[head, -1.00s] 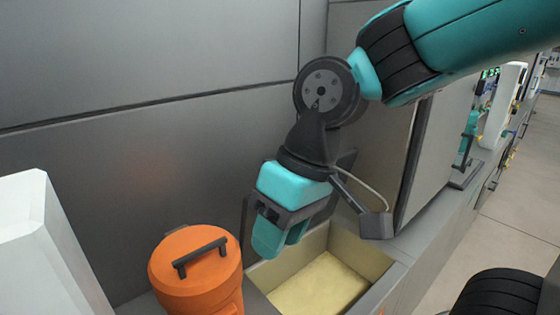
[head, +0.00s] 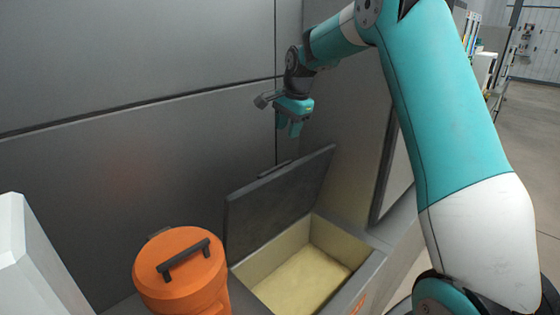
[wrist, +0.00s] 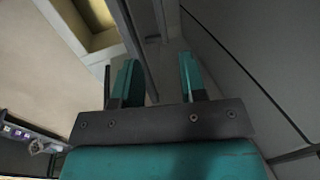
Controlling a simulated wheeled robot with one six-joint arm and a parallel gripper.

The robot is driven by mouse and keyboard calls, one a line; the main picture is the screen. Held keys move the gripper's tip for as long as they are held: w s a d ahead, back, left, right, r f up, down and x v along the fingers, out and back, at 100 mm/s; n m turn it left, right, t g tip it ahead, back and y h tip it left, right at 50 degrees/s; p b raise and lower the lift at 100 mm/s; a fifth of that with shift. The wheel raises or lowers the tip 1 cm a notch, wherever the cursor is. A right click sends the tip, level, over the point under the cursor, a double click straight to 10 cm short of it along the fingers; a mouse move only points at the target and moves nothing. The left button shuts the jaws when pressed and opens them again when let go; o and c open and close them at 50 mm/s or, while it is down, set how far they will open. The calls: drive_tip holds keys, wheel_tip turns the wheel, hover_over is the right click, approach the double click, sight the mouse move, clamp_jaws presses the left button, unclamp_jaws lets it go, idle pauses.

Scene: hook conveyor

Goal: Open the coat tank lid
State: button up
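The coat tank (head: 364,272) is a grey box with a pale yellow inside, at the lower middle of the head view. Its dark grey lid (head: 275,205) stands raised along the back edge, tilted up toward the wall, with a dark handle (head: 274,169) at its top edge. My gripper (head: 290,131) is above and behind the lid, near the wall, apart from it. The wrist view shows its two teal fingers (wrist: 158,80) spread with nothing between them. Part of the yellow tank inside (wrist: 97,14) shows beyond them.
An orange canister (head: 183,273) with a dark-handled lid stands left of the tank. A white block (head: 30,260) is at the far left. The grey wall (head: 130,60) is close behind. A tall grey panel (head: 355,150) rises right of the tank.

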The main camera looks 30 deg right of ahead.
sight(279, 166)
drive_tip(key=p+x, duration=0.3)
drive_tip(key=x, duration=0.9)
drive_tip(key=shift+a+f, duration=0.1)
drive_tip(key=shift+f, duration=0.3)
clamp_jaws()
